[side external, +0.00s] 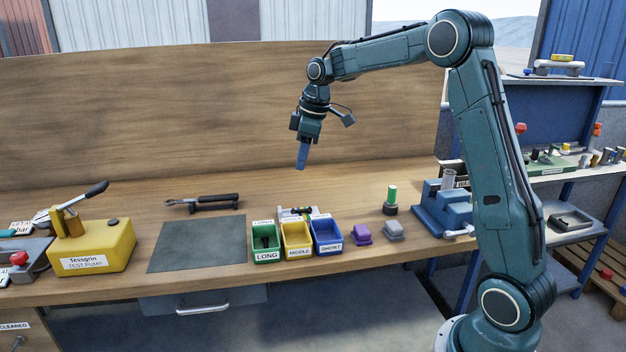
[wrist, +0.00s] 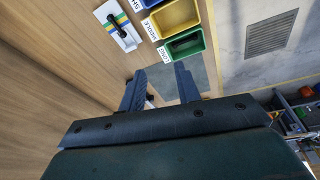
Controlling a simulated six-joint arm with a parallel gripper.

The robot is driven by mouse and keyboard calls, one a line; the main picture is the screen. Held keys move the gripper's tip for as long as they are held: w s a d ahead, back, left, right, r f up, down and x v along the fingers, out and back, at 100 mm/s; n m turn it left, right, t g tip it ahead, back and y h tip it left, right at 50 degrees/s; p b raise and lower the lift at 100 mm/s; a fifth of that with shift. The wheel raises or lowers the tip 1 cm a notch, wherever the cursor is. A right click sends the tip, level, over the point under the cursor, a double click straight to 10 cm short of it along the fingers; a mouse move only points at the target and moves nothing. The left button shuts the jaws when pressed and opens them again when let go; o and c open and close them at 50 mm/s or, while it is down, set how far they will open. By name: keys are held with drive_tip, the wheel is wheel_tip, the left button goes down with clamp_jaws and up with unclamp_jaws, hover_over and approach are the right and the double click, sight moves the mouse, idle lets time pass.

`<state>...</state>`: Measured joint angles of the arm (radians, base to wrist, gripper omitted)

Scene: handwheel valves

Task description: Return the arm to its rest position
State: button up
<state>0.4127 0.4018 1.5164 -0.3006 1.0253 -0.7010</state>
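My gripper (side external: 302,158) hangs in the air above the wooden bench, behind and above the row of small bins, with its fingers pointing down. In the wrist view its two fingers (wrist: 161,72) stand apart with a gap between them and nothing held. My arm reaches in from the right, with its elbow high and its forearm stretched to the left. No marker of a rest position shows in either view.
Below are green (side external: 266,256), yellow (side external: 297,252) and blue (side external: 327,248) bins. A yellow test pump (side external: 92,248) and dark mat (side external: 198,243) are left. A blue vise (side external: 445,208) is right. A wooden back panel (side external: 200,100) rises behind. Air around my gripper is clear.

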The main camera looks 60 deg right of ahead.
drive_tip(key=s+a+r+m+t, duration=0.15)
drive_tip(key=s+a+r, duration=0.25)
drive_tip(key=s+a, duration=0.45)
drive_tip(key=s+a+r+m+t, duration=0.1)
drive_tip(key=s+a+r+m, duration=0.35)
drive_tip(key=s, duration=0.75)
drive_tip(key=s+a+f, duration=0.3)
drive_tip(key=s+f, duration=0.2)
drive_tip(key=s, duration=0.5)
drive_tip(key=shift+f+t+h, duration=0.2)
drive_tip(key=shift+t+h, duration=0.15)
drive_tip(key=shift+h, duration=0.05)
drive_tip(key=o, duration=1.2)
drive_tip(key=shift+c, duration=0.2)
